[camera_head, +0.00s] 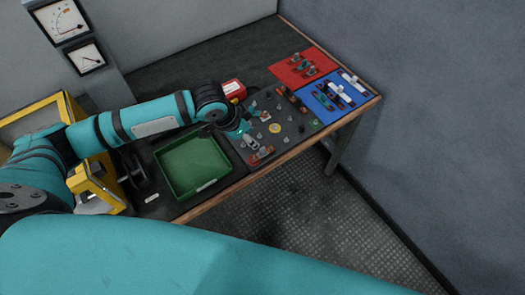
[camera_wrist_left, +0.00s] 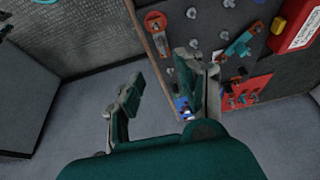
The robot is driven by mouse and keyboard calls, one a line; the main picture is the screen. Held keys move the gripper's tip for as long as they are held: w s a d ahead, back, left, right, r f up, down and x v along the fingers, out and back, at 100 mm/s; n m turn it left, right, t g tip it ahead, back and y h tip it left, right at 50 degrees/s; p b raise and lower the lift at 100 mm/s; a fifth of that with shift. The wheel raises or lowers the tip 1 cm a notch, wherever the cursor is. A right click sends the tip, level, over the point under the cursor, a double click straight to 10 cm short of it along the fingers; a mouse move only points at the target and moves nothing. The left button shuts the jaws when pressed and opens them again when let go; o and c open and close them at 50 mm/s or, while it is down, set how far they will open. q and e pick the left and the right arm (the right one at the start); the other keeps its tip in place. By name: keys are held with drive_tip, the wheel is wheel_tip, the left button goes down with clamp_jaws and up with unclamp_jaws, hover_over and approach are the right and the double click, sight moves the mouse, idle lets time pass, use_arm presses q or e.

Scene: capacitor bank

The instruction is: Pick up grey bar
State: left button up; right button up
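I cannot tell for certain which piece is the grey bar. Light grey, bar-like pieces (camera_head: 341,92) lie on the blue mat (camera_head: 317,101) at the right end of the bench. My left gripper (camera_head: 250,130) is over the dark panel (camera_head: 275,140) in the head view, apart from the blue mat. In the left wrist view my left gripper (camera_wrist_left: 160,90) has its two fingers spread wide with nothing between them. A small part of the blue mat (camera_wrist_left: 181,106) shows beyond the fingers. My right gripper is not in view.
The dark panel bears several knobs and small bars. A red mat (camera_head: 289,75) with small parts lies behind the blue mat. A green tray (camera_head: 172,157) stands left of the panel. A red box (camera_head: 233,87) stands behind the panel. A wall closes the right side.

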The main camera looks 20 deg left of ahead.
sight(262, 149)
use_arm(q)
drive_tip(key=x, duration=0.7)
drive_tip(key=shift+w+r, duration=0.1)
drive_tip(key=shift+p+x, duration=0.65)
drive_tip(key=shift+x, duration=2.1)
drive_tip(key=shift+w+a+r, duration=0.1)
drive_tip(key=shift+w+a, duration=0.05)
drive_tip(key=shift+w, duration=0.05)
clamp_jaws()
